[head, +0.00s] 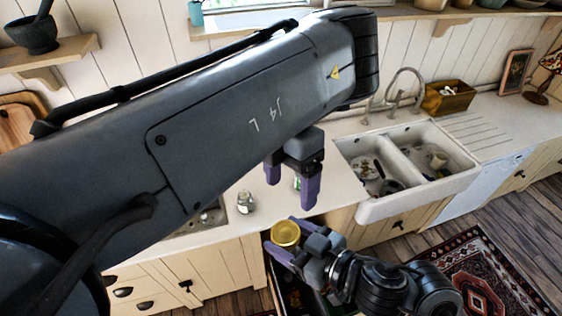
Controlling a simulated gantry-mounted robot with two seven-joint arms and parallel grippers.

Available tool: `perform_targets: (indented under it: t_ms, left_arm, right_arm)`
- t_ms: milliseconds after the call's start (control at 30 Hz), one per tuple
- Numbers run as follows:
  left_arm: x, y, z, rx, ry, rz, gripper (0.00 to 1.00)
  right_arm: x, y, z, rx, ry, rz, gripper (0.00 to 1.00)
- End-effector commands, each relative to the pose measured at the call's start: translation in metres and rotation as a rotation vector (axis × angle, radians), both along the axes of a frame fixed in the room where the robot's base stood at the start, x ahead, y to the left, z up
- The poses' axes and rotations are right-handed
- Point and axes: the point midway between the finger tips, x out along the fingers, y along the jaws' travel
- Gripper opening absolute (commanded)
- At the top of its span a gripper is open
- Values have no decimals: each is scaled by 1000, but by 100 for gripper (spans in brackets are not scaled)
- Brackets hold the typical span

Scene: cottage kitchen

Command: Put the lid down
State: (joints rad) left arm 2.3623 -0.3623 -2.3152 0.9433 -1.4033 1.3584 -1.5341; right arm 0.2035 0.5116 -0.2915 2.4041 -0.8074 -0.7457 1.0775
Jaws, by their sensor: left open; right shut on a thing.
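A round golden lid (285,233) is held between the purple fingers of my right gripper (283,238), in front of the counter's front edge and above an open drawer. My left gripper (290,187) is open and points down over the counter, left of the sink. Something small with green on it shows partly behind the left gripper's fingers; I cannot tell what it is. A small glass jar (246,202) stands on the white counter (330,205) to the left of the grippers. My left arm hides much of the counter's left part.
A white double sink (405,165) with dishes in it lies to the right. An open drawer (292,292) is below my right gripper. A wooden box (447,98) stands behind the sink. The counter between jar and sink has some free room.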

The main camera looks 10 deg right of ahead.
Motion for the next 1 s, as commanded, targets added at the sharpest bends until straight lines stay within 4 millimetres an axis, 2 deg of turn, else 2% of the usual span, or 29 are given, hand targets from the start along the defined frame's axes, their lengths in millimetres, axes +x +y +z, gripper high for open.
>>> perform_targets:
  t_ms: [167,400,700,1000]
  left_arm:
    - [1,6,-5,16,-7,20,77]
    - [-3,5,-27,11,-7,20,77]
    - [-12,5,-77,14,-6,19,77]
    - [-17,5,-108,14,-11,19,77]
  right_arm:
    - [0,0,0,0,0,0,38]
    - [0,0,0,0,0,0,38]
    - [0,0,0,0,0,0,38]
    - [0,0,0,0,0,0,38]
